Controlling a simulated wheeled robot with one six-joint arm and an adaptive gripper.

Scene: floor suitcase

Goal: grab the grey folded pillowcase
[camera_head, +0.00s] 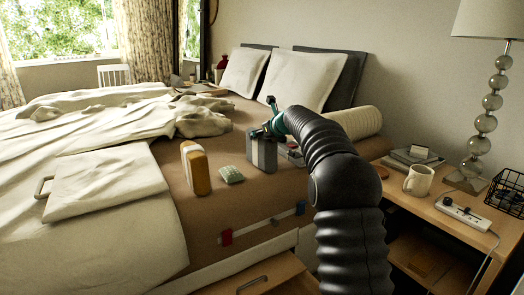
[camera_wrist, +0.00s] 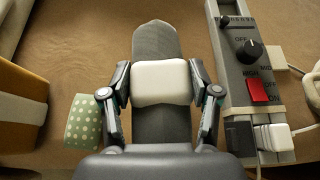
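The grey folded pillowcase (camera_head: 263,154) stands upright on the brown bed cover in the head view, with a pale band around it. In the wrist view the grey pillowcase (camera_wrist: 158,42) runs up the middle, with the white band across it. My gripper (camera_wrist: 160,82) has one finger on each side of the band, and both pads appear to press against it. In the head view my gripper (camera_head: 268,128) is at the pillowcase's top. The pillowcase's lower part is hidden in the wrist view.
A grey power strip (camera_wrist: 245,75) with a red switch lies close right of my gripper. A green dotted block (camera_head: 231,174) and a yellow-and-white upright item (camera_head: 196,168) are to the left. A nightstand (camera_head: 450,222) with a mug (camera_head: 418,181) stands at the right.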

